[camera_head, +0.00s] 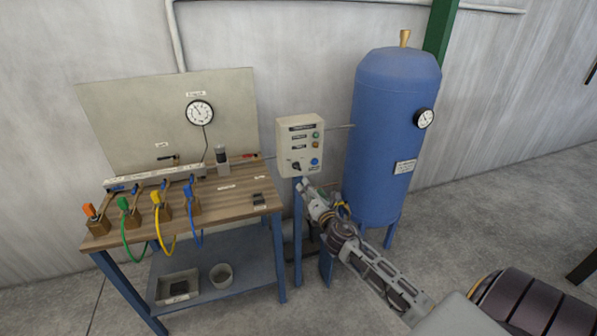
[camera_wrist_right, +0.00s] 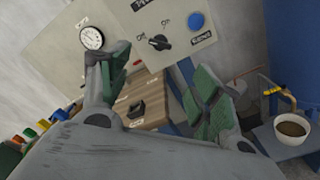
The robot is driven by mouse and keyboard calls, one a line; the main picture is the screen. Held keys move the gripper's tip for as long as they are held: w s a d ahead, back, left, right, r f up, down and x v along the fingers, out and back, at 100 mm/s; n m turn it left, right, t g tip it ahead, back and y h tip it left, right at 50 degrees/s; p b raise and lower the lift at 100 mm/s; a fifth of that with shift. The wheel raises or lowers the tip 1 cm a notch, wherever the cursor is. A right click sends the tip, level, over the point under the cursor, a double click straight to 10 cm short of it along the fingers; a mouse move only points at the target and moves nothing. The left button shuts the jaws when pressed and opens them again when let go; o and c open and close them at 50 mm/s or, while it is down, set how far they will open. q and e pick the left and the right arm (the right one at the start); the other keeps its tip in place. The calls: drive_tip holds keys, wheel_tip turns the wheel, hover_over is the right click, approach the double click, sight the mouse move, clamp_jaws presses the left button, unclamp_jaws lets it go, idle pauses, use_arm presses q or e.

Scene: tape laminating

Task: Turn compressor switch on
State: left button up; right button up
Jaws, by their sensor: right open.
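The compressor control box (camera_head: 301,128) is a cream panel on a blue post, left of the blue tank. Its black rotary switch (camera_head: 296,167) sits low on the left of the panel, beside a blue button (camera_head: 315,161). In the right wrist view the switch (camera_wrist_right: 160,43) shows close up with "Off" and "On" labels above it; I cannot tell its setting for sure. My right gripper (camera_head: 305,185) is open and empty, just below and in front of the box. In the wrist view its fingers (camera_wrist_right: 153,62) are spread below the switch, apart from it. My left gripper is not in view.
A blue compressor tank (camera_head: 385,130) stands right of the box. A wooden workbench (camera_head: 220,200) with colored hoses, a gauge board (camera_head: 150,110) and a lower shelf stands to the left. A bowl (camera_wrist_right: 291,130) shows at the right of the wrist view.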

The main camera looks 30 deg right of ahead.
sight(297, 168)
drive_tip(key=shift+w, duration=0.15)
idle(0.4)
drive_tip(key=shift+p+x, duration=0.45)
drive_tip(key=shift+x, duration=6.3)
drive_tip(key=c, duration=1)
